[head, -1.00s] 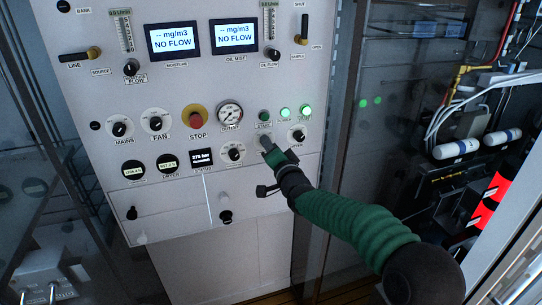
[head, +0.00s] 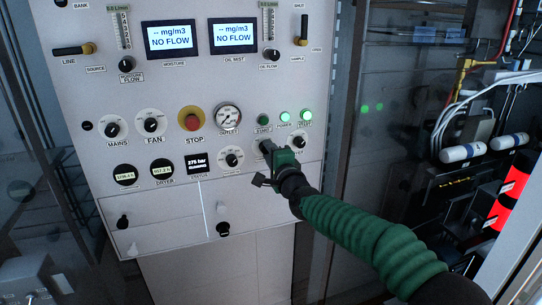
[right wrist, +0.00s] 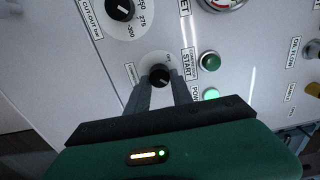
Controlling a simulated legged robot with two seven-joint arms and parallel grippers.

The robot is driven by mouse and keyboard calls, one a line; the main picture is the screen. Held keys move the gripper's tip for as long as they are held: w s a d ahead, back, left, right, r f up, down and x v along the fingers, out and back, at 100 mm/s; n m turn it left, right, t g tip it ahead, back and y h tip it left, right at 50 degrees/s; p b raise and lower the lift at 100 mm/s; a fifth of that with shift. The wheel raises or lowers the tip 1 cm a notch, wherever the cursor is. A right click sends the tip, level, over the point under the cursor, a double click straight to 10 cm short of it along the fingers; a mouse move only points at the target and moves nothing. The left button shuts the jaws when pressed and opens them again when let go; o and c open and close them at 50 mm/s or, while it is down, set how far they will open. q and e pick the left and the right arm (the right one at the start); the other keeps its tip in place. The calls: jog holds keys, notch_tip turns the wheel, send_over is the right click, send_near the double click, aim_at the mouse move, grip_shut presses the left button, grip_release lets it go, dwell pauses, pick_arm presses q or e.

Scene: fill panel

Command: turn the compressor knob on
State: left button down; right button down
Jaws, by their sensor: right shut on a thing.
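The compressor knob (right wrist: 160,75) is a small black knob on a round white dial in the right wrist view, with its label partly cut off. My right gripper (right wrist: 160,84) has its two grey fingers on either side of the knob and is shut on it. In the head view my right gripper (head: 267,149) is against the panel (head: 180,85), below the green start button (head: 263,120), and hides the knob. I cannot tell the knob's pointer direction. My left gripper is not in view.
The cut-out knob (head: 232,158) is just left of my gripper and another knob (head: 298,142) is just right. The red stop button (head: 192,119) and a gauge (head: 228,116) are up left. Green lamps (head: 305,115) glow above. Cylinders and hoses stand at right.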

jog(key=shift+d+r, duration=0.15)
jog(key=shift+r, duration=0.2)
jog(key=c, duration=1.3)
grip_release()
jog(key=shift+c, duration=0.2)
jog(key=shift+o, duration=1.1)
jog(key=shift+w+f, duration=0.1)
jog(key=shift+f, duration=0.1)
jog(key=b+v, duration=0.3)
jog(key=v, duration=1.4)
jog(key=shift+b, duration=0.35)
